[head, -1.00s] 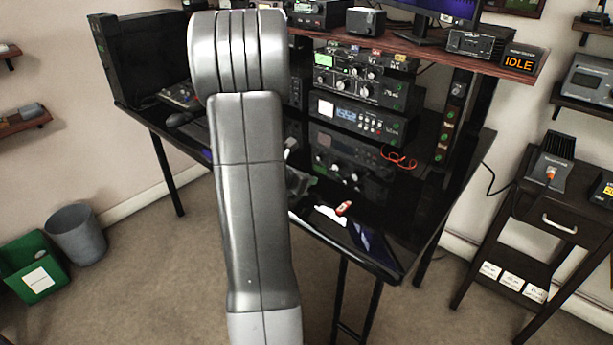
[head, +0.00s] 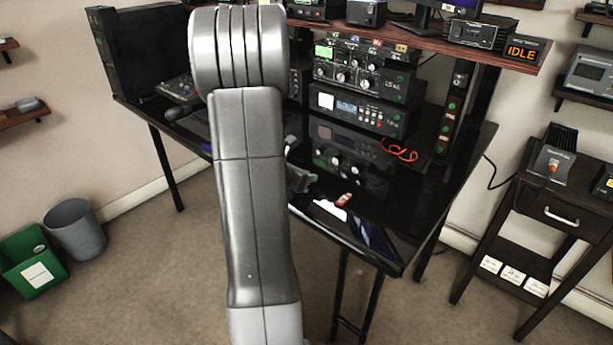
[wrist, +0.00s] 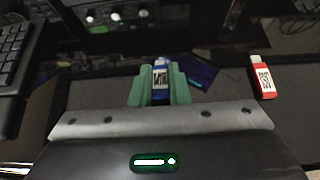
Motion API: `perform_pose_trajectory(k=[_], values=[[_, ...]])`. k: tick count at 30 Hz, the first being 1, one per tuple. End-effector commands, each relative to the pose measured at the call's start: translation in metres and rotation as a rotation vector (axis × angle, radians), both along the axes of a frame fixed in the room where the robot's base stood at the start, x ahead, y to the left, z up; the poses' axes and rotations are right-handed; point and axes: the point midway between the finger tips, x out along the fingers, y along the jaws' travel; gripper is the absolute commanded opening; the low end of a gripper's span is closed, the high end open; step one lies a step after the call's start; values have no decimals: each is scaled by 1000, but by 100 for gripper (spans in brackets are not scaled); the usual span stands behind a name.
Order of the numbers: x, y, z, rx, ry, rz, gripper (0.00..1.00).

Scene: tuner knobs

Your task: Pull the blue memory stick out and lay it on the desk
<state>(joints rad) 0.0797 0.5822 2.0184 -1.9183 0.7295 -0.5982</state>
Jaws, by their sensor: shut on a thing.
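The blue memory stick (wrist: 160,82), with a pale label, is between the green fingers of my gripper (wrist: 160,88) in the wrist view. The fingers are shut on its sides. The stick appears over the dark desk, but I cannot tell whether it touches the top. In the head view my gripper (head: 300,180) is mostly behind my arm, and the blue stick is not clear there. The glossy black desk (head: 375,238) shows its bare front right part.
A red and white stick (wrist: 262,78) lies on the desk to the right of my gripper; it also shows in the head view (head: 344,199). A keyboard (wrist: 14,52) is at the left. Stacked radios (head: 360,110) and an orange cable (head: 400,152) stand behind.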

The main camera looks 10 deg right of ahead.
Motion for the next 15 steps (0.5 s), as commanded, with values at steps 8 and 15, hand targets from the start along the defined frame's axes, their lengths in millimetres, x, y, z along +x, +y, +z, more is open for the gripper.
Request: perform_pose_trajectory(k=[8, 15], values=[[0, 0, -6, 0, 0, 0, 0], [0, 0, -10, 0, 0, 0, 0]])
